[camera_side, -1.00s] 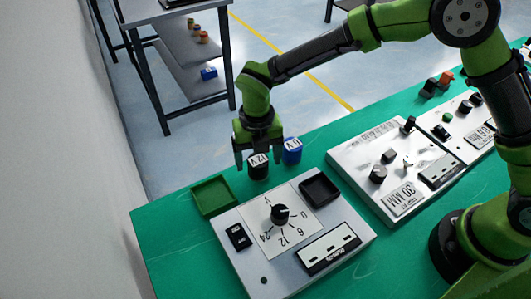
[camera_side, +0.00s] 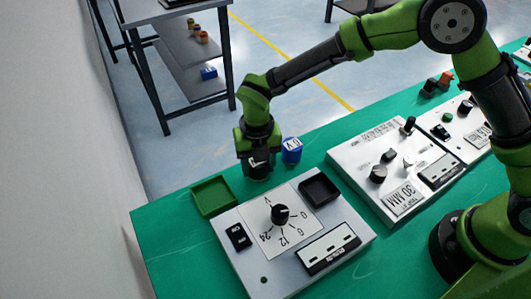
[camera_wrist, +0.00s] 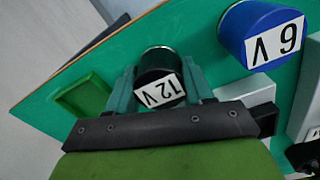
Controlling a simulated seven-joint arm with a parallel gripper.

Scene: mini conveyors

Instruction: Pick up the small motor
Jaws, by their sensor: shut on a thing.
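The small black motor (camera_side: 258,162) with a white "12 V" label stands behind the grey control box, near the table's far edge. My gripper (camera_side: 257,172) points down around it, one finger on each side, shut on it. In the wrist view the black motor (camera_wrist: 158,62) sits between my two green fingers (camera_wrist: 159,84). Its underside is hidden, and I see no clear gap below it. A blue motor labelled "6 V" (camera_side: 291,150) stands just right of my gripper, apart from it; it also shows in the wrist view (camera_wrist: 262,35).
A shallow green tray (camera_side: 214,196) lies left of my gripper. The control box (camera_side: 245,265) with a dial (camera_side: 280,214) and a black square tray (camera_side: 320,189) is in front. A second panel (camera_side: 350,160) stands to the right. The green table (camera_side: 165,240) is clear at the left.

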